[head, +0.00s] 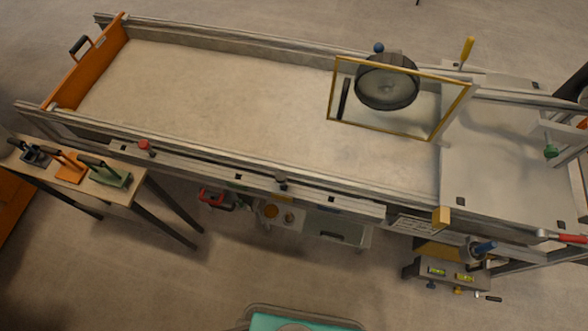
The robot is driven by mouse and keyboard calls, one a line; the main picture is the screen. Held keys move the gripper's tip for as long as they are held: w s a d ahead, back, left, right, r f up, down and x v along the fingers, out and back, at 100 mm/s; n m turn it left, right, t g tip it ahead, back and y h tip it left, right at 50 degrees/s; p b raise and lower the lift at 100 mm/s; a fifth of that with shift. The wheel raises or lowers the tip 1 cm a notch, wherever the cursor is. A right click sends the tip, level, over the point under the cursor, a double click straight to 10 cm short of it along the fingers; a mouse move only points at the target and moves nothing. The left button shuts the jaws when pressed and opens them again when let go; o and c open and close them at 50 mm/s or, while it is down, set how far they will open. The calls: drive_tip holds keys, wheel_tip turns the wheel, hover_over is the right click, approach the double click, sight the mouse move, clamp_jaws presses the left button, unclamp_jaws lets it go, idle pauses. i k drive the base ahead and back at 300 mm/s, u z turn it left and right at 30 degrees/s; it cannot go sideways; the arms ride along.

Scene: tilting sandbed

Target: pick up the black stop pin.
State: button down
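A small dark knob-topped pin (282,182) stands on the front rail (215,169) of the long sandbed, near the middle of its length. It looks most like the black stop pin, but it is too small to be sure. A red knob (143,146) sits on the same rail further left. A dark upright bar (344,98) shows behind the yellow-framed clear panel. My gripper is not in view, and nothing is seen touching the dark pin.
The sandbed (230,100) has an orange end gate (90,62) at left. The yellow-framed panel (385,131) stands over its right part, before a dark round vessel (387,85). A bench (140,178) with several handled blocks stands at front left. A teal-topped item (300,321) is at the bottom edge.

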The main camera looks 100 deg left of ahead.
sight(281, 178)
drive_tip(key=u, duration=1.6)
drive_tip(key=k, duration=0.2)
drive_tip(key=u, duration=0.7)
drive_tip(key=i, duration=0.15)
drive_tip(key=u, duration=1.1)
